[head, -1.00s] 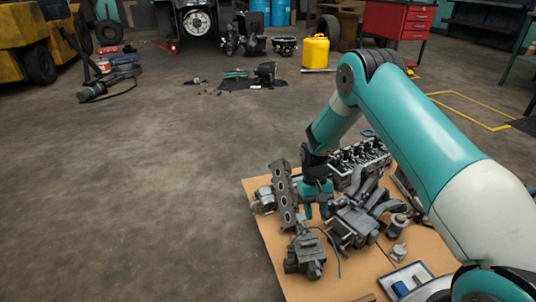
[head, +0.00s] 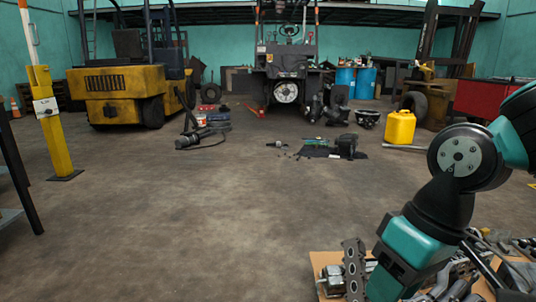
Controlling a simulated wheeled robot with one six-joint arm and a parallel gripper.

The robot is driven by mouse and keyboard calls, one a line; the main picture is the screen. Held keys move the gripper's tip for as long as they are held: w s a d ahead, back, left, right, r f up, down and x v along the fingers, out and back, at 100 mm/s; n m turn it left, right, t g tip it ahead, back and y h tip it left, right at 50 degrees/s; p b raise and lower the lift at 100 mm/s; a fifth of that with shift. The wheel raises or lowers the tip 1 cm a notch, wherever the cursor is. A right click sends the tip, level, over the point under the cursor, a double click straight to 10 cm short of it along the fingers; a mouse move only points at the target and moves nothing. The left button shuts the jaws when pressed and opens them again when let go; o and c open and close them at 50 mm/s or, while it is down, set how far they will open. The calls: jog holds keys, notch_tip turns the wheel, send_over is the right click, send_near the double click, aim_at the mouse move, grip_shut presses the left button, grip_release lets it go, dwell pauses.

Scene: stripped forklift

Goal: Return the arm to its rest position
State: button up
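My arm (head: 467,160) stands at the right side of the head view. Its dark elbow joint is bent, and a teal link (head: 410,245) slopes down and left to the bottom edge. The fingers of my gripper do not show; the lower end of the arm runs out of the picture, so whether anything is held cannot be seen.
Under the arm is a tan work surface (head: 322,261) with metal engine parts, including an upright plate with holes (head: 353,270). A yellow jerrycan (head: 400,127), a yellow forklift (head: 125,95) and a yellow post (head: 55,130) stand around.

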jog(key=s+r+n, duration=0.1)
jog(key=s, duration=0.4)
notch_tip(320, 180, up, 35)
jog(key=s+a+p, duration=0.1)
jog(key=p, duration=3.4)
jog(key=shift+r+y, duration=0.2)
jog(key=shift+y, duration=0.2)
